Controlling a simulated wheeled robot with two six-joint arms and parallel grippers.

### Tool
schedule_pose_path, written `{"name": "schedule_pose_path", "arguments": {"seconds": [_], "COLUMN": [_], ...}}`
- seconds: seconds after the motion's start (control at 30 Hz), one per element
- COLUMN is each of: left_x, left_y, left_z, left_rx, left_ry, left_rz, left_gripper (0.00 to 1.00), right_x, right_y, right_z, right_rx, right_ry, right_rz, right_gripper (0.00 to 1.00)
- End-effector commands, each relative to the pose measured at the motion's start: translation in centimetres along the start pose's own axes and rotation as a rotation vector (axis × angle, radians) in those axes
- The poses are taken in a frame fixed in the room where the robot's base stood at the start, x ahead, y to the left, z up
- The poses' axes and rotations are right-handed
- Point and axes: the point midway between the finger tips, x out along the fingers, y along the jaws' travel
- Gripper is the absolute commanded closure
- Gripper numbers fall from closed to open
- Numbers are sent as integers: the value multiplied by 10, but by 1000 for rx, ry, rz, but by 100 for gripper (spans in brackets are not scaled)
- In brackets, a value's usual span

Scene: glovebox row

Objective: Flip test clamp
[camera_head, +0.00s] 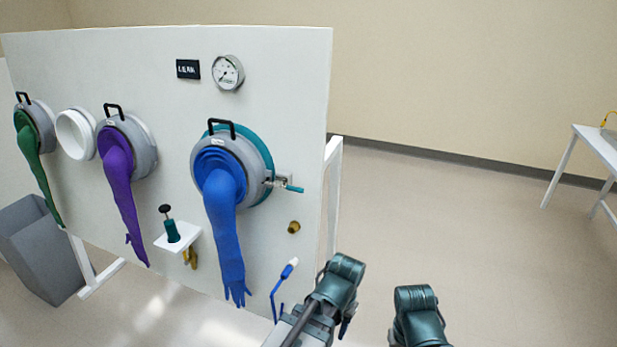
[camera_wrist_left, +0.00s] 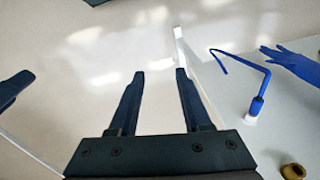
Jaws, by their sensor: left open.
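The test clamp (camera_head: 285,184) is on the right edge of the blue glove's port (camera_head: 236,160) in the head view. It has a metal body and a teal handle that points right, about level. My left gripper (camera_wrist_left: 160,74) is open and empty in its own wrist view, with bare floor between its fingers. It is in front of the panel's lower part, apart from the clamp, which does not show in the wrist view. My left arm (camera_head: 340,278) and right arm (camera_head: 420,312) show at the bottom of the head view. I cannot make out my right gripper.
The blue glove (camera_head: 226,235) hangs from its port. A blue hose with a white end (camera_head: 288,268) sticks out beside it, and a brass fitting (camera_head: 293,227) is above. A small shelf (camera_head: 180,238) holds a dark teal knobbed item.

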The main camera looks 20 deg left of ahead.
Motion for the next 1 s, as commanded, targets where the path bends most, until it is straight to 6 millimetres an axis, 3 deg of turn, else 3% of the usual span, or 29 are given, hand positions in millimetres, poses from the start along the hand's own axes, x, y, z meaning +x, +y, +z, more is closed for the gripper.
{"name": "schedule_pose_path", "arguments": {"seconds": [0.03,0.17,0.3,0.5,0.63,0.8,1.0], "left_x": [-19,-47,-82,-114,-146,-196,-234], "left_y": [-10,-37,-77,-122,-135,-135,-128], "left_z": [-4,-16,-39,-83,-116,-157,-180], "left_rx": [-9,-11,50,280,439,610,697], "left_ry": [4,13,10,-54,-122,-228,-309], "left_rz": [-9,-54,-185,-510,-737,-1017,-1196], "left_gripper": [52,52,52,52,52,52,52], "right_x": [-20,-48,-80,-88,-87,-86,-86], "right_y": [2,5,8,8,8,8,8], "right_z": [1,3,5,5,5,5,5], "right_rx": [0,1,2,3,3,3,3], "right_ry": [0,0,0,0,0,0,0], "right_rz": [0,0,-1,-1,-1,-1,-1], "right_gripper": [50,50,50,50,50,50,50]}}
